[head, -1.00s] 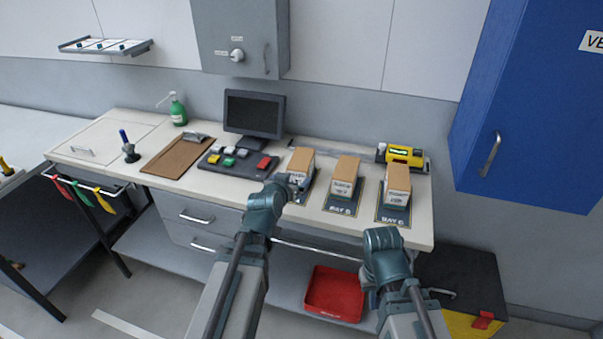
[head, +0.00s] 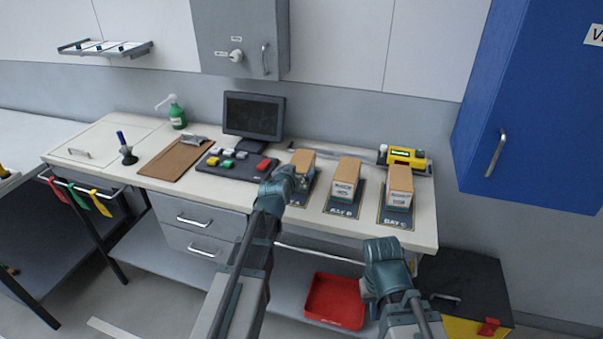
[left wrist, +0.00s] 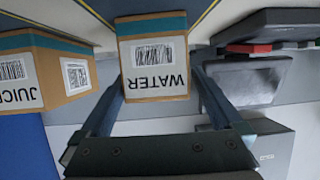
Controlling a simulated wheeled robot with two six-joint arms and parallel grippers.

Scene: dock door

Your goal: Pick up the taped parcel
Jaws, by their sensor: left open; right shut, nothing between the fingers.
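Three brown parcels stand on dark bay mats on the bench: a left parcel (head: 304,157), a middle parcel (head: 345,180) and a right parcel (head: 399,184). My left gripper (head: 297,184) is at the left parcel, and its wrist hides that parcel's lower front. In the left wrist view my open fingers (left wrist: 158,78) reach either side of a parcel labelled WATER (left wrist: 155,66), which has a teal tape band; contact is not clear. A JUICE parcel (left wrist: 35,70), also with a teal band, stands beside it. My right gripper (head: 384,262) is shut and empty, low in front of the bench.
A monitor (head: 253,115) and a button panel (head: 237,164) stand left of the parcels. A yellow device (head: 405,157) lies behind the right parcel. A red tray (head: 335,301) sits on the lower shelf. A blue cabinet (head: 530,100) hangs at right.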

